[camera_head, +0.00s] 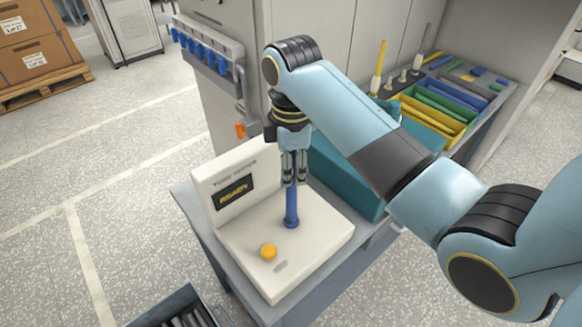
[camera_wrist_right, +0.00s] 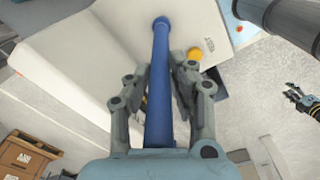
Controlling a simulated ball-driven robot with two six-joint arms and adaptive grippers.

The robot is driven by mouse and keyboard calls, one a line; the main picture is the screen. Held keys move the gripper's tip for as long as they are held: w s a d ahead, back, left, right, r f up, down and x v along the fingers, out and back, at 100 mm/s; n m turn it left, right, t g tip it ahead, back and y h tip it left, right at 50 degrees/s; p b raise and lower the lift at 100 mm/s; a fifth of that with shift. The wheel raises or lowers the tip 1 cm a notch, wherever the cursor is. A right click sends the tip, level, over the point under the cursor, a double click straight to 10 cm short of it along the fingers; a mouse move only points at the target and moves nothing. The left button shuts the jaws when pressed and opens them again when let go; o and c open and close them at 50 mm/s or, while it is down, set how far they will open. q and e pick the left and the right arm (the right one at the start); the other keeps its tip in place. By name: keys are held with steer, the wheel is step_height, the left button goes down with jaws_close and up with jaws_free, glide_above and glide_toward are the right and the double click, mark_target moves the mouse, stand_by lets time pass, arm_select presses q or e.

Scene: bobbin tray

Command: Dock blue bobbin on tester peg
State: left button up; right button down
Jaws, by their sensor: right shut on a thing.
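The blue bobbin (camera_head: 291,205) stands upright over the white tester (camera_head: 300,265), its lower end at the tester's flat top. It also shows in the right wrist view (camera_wrist_right: 160,75), running out between the fingers towards the tester. My right gripper (camera_head: 292,180) points down and is shut on the bobbin's upper part. The peg is not visible; the bobbin's lower end covers that spot. The tester's screen (camera_head: 233,191) reads READY. My left gripper (camera_wrist_right: 297,98) shows small at the right edge of the right wrist view, over the floor; its jaw state is unclear.
A yellow button (camera_head: 268,251) sits on the tester in front of the bobbin. A teal box (camera_head: 345,180) stands right behind the tester. A tray with yellow bins (camera_head: 435,122) and upright bobbins lies at the back right. A dark bin (camera_head: 180,305) is at the front left.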

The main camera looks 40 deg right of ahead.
arm_select(q)
steer(key=shift+w+f, duration=0.15)
steer(key=shift+f, duration=0.05)
arm_select(e)
steer(key=shift+f, duration=0.6)
steer(key=c, duration=1.5)
jaws_free()
steer(key=shift+o, duration=0.2)
steer(key=shift+r, duration=0.1)
